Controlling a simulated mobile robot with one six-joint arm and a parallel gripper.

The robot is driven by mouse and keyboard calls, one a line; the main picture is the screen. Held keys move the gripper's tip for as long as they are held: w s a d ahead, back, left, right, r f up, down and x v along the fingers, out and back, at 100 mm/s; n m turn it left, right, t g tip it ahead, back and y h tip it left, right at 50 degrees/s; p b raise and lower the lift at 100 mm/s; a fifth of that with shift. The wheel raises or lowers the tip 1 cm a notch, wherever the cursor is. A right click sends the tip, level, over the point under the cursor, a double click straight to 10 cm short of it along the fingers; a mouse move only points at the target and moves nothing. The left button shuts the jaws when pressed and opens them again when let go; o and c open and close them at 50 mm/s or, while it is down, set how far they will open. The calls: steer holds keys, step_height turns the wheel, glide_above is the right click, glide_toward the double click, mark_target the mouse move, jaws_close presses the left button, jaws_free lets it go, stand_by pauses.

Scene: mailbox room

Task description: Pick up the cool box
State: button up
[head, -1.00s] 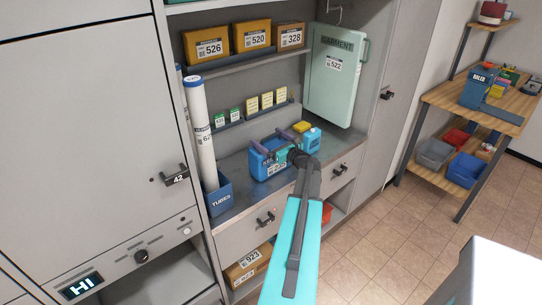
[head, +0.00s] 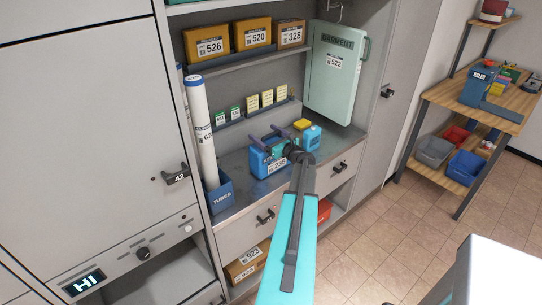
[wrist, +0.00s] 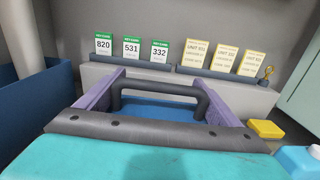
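The cool box (head: 259,163) is a blue box with a white label. It stands on the grey counter of the shelving unit, partly hidden by my gripper. My gripper (head: 269,138) is over the box, its two purple fingers spread apart. In the wrist view the fingers of my gripper (wrist: 165,95) lie left and right of the box's dark handle (wrist: 160,88), with blue surface (wrist: 165,112) below it. The handle spans most of the gap; I cannot tell whether either finger touches it.
A yellow block (head: 302,124) and a small blue-and-white container (head: 311,138) stand right of the box. A blue tube holder (head: 219,195) with tall white tubes stands left. Behind is a row of cards (head: 252,104). A green garment case (head: 334,75) hangs at right.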

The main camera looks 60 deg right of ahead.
steer(key=c, duration=1.4)
steer(key=shift+r, duration=0.1)
steer(key=shift+r, duration=0.1)
steer(key=shift+r+b, duration=0.9)
steer(key=shift+r, duration=0.65)
steer(key=shift+s+a+r+b, duration=0.3)
steer(key=shift+s+a+b, duration=0.55)
steer(key=shift+a, duration=1.65)
steer(key=shift+s+a+r+b, duration=0.25)
steer(key=shift+s+a+b, duration=0.6)
steer(key=shift+a, duration=1.7)
steer(key=shift+s+a+r+b, duration=0.3)
steer(key=shift+s+a+b, duration=0.5)
steer(key=shift+a, duration=1.7)
steer(key=shift+s, duration=0.1)
